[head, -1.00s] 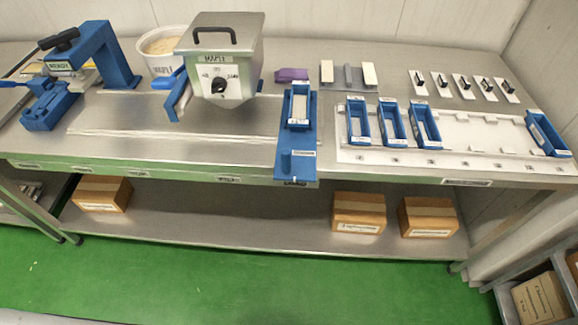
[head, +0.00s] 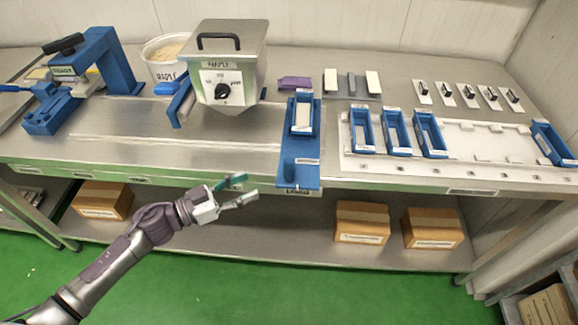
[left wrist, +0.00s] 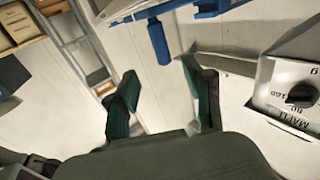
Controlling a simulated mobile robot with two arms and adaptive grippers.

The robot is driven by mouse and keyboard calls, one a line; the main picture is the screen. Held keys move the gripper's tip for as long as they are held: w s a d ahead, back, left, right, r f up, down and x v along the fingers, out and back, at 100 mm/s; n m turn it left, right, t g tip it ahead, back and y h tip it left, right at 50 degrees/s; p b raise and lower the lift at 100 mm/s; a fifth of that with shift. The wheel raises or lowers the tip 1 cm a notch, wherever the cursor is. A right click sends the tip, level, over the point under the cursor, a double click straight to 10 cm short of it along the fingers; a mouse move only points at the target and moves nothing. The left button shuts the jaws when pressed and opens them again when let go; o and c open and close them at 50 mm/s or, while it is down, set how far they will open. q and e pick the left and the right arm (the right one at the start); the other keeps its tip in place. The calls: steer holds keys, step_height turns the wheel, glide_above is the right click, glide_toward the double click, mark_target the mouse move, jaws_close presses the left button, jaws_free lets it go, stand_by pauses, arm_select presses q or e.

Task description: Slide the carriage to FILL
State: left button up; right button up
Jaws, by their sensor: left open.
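The blue carriage (head: 298,174) stands at the right end of the metal rails (head: 180,138), with a blue mold (head: 302,114) on its back part. The kettle (head: 228,62), a metal hopper with a black dial, stands behind the rails, left of the carriage. My left gripper (head: 247,187) is open and empty in front of the bench edge, left of the carriage's front end and apart from it. In the left wrist view its green fingers (left wrist: 163,85) are spread, and part of the kettle (left wrist: 292,92) shows at right. My right gripper is out of view.
A blue press (head: 107,62) and a white tub (head: 165,60) stand at the left. A white tray (head: 470,142) with several blue molds lies at the right. Cardboard boxes (head: 362,222) sit on the lower shelf. The rails left of the carriage look clear.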

mark_target(285, 170)
arm_select(q)
steer(key=p+x, duration=0.2)
steer(key=x, duration=1)
steer(key=shift+w+d, duration=0.1)
jaws_close()
